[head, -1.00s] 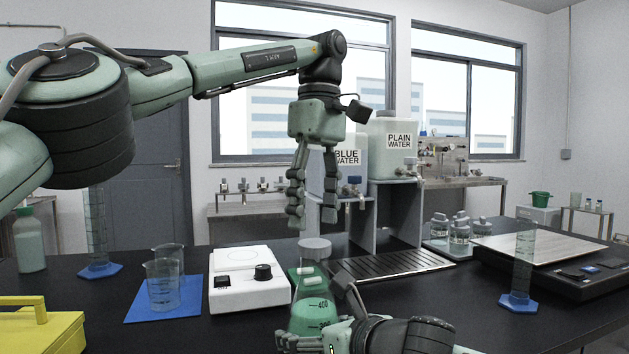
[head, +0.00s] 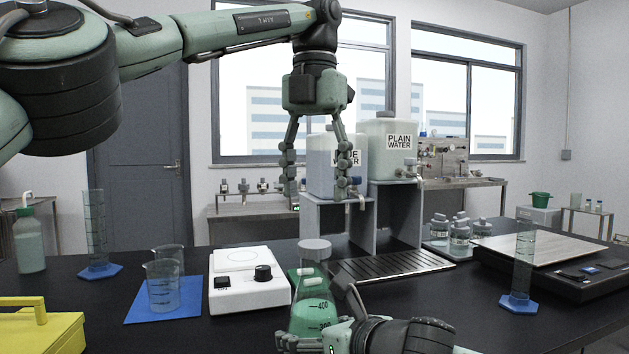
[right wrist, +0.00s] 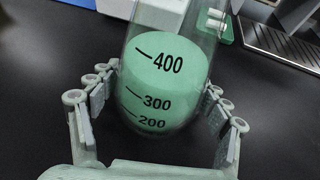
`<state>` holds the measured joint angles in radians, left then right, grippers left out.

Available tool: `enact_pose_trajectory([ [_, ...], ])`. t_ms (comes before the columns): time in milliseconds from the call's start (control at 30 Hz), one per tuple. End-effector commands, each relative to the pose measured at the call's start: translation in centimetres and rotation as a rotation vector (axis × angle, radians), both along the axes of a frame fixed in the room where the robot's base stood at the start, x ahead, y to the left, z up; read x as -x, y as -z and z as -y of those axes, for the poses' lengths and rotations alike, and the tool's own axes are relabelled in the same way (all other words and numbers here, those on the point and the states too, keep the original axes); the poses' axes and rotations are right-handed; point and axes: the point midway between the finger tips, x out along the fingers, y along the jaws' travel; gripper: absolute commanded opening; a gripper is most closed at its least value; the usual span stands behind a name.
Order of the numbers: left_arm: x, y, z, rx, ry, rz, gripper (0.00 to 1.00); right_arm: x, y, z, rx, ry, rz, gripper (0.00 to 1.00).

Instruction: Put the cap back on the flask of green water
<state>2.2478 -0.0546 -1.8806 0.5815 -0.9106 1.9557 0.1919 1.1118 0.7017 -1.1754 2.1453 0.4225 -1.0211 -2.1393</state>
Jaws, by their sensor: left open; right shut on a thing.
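The flask of green water (head: 310,312) stands upright on the black bench, with green liquid near its 400 mark. It also shows in the right wrist view (right wrist: 165,75).
A white stirrer (head: 247,280) stands left of the flask. Two beakers (head: 163,284) stand on a blue mat. Behind are a drip tray (head: 392,266) and the plain water tank (head: 392,150). A cylinder (head: 522,262) and balance (head: 560,262) are at right.

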Motion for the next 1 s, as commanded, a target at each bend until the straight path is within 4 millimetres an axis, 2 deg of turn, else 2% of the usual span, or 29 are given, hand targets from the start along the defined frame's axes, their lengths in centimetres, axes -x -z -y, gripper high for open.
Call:
enact_pose_trajectory([
  [333,0.0,0.6,0.0,-0.001,0.003,0.0,0.59,0.0,0.1,0.0,0.0,0.0,-0.001,0.0],
  [733,0.0,6.2,-0.1,-0.002,0.004,-0.001,0.59,0.0,0.0,0.0,0.0,0.0,-0.001,0.0],
  [1000,0.0,8.0,0.0,0.0,0.003,0.0,0.59,0.0,0.1,0.0,0.0,0.0,-0.001,0.0],
])
